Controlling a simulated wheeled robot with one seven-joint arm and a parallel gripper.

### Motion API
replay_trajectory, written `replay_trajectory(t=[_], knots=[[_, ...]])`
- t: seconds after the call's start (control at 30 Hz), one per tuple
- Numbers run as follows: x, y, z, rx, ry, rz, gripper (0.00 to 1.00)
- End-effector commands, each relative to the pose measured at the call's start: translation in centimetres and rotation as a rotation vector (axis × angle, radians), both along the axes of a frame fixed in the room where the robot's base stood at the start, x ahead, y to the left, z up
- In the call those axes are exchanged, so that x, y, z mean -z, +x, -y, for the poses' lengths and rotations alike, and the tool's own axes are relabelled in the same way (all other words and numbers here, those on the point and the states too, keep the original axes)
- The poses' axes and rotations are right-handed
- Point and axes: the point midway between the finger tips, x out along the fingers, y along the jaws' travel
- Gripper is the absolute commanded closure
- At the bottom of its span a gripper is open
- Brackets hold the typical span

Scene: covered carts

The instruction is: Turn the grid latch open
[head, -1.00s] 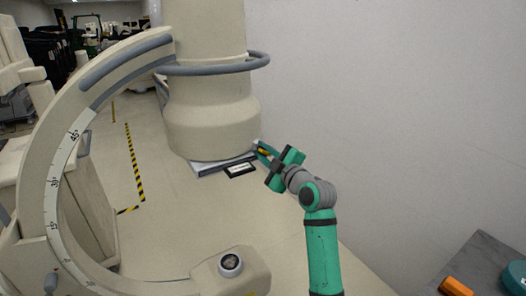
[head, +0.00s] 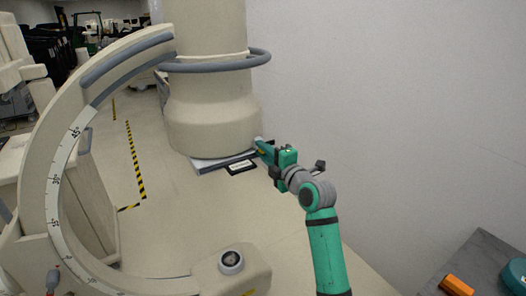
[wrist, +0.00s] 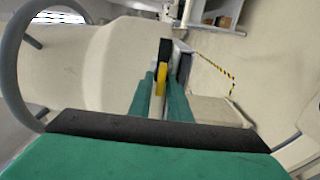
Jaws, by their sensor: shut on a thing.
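The grid latch (wrist: 161,80) shows as a yellow piece with a black end, between my two green fingers in the wrist view. My gripper (head: 262,147) is shut on it at the lower right of the big beige column head (head: 212,125). The gripper also shows in the wrist view (wrist: 160,92). In the head view the fingers hide most of the latch. A flat grey-white plate (head: 205,163) sits under the column head, beside the fingertips. How far the latch is turned cannot be told.
A large beige C-shaped arm (head: 52,175) with an angle scale curves along the left. A grey ring rail (head: 262,58) circles the column. A white wall (head: 400,110) stands close on the right. A dark table (head: 490,262) with an orange block (head: 457,285) is at the lower right.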

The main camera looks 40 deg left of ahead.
Motion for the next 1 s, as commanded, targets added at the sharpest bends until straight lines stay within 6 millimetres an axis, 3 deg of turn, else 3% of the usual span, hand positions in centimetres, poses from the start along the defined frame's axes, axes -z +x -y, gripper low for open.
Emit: replay_trajectory(t=[0.47, 0.5, 0.83, 1.0], knots=[[0.3, -0.1, 0.0, -0.002, -0.008, 0.006, 1.00], [0.3, -0.1, 0.0, -0.002, -0.007, 0.007, 0.73], [0.1, -0.1, 0.1, -0.002, -0.005, 0.008, 0.73], [0.2, -0.7, 1.7, 0.000, -0.005, 0.008, 0.73]])
